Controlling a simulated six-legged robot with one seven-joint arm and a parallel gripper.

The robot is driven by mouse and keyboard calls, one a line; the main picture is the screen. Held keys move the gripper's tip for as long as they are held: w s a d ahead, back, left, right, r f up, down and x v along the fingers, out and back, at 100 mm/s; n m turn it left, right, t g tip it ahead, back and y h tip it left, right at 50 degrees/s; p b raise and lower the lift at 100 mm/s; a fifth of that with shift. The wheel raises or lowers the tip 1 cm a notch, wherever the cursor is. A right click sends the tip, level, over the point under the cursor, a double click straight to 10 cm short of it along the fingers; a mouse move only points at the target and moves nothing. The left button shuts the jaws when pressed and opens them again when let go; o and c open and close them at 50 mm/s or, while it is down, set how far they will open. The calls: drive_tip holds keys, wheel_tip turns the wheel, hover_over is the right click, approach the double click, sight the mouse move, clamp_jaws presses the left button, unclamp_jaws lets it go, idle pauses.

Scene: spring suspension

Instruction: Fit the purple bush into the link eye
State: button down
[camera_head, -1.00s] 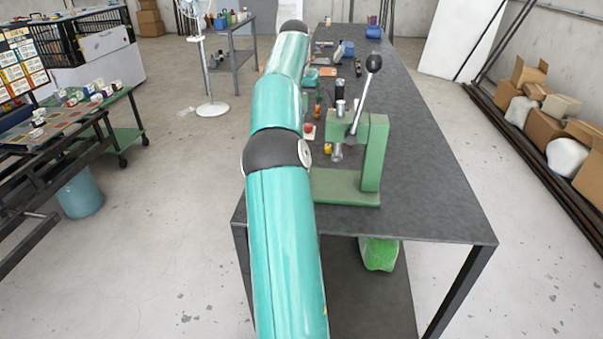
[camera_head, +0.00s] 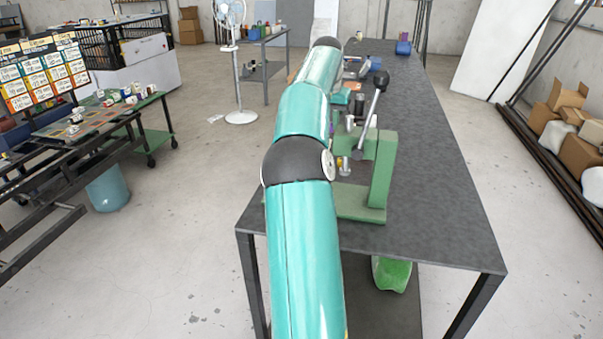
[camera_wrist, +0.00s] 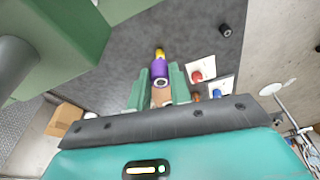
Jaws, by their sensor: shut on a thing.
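The purple bush (camera_wrist: 159,68) lies between the green fingertips of my gripper (camera_wrist: 159,71) in the wrist view, and the gripper is shut on it. A pale ring with a dark hole shows at its near end. A small yellow piece (camera_wrist: 159,52) shows just past its far end; I cannot tell whether they touch. A brown piece (camera_wrist: 161,97) shows between the fingers, nearer the palm. I cannot make out the link eye in either view. In the head view, my arm hides most of the gripper.
A green press (camera_head: 382,178) with a black-knobbed lever (camera_head: 370,122) stands on the dark table (camera_head: 440,190); its green body (camera_wrist: 65,40) fills the wrist view's upper left. Red (camera_wrist: 197,76) and blue (camera_wrist: 217,94) pieces sit on white cards. A black cylinder (camera_wrist: 225,30) stands apart.

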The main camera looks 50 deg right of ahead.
drive_tip(key=a+f, duration=0.2)
drive_tip(key=a, duration=0.1)
drive_tip(key=w+a+f, duration=0.1)
drive_tip(key=a+f, duration=0.2)
drive_tip(key=a, duration=0.1)
drive_tip(key=w+a+f, duration=0.1)
drive_tip(key=a+f, duration=0.2)
drive_tip(key=shift+w+a+f, duration=0.1)
drive_tip(key=shift+w+a, duration=0.15)
drive_tip(key=shift+a, duration=0.15)
drive_tip(key=shift+w+a+f, duration=0.1)
drive_tip(key=shift+a+f, duration=0.05)
drive_tip(key=shift+f, duration=0.85)
drive_tip(key=shift+a+f, duration=0.1)
drive_tip(key=shift+f, duration=0.85)
drive_tip(key=c, duration=1.3)
unclamp_jaws()
drive_tip(key=shift+r, duration=0.1)
drive_tip(key=v, duration=1.2)
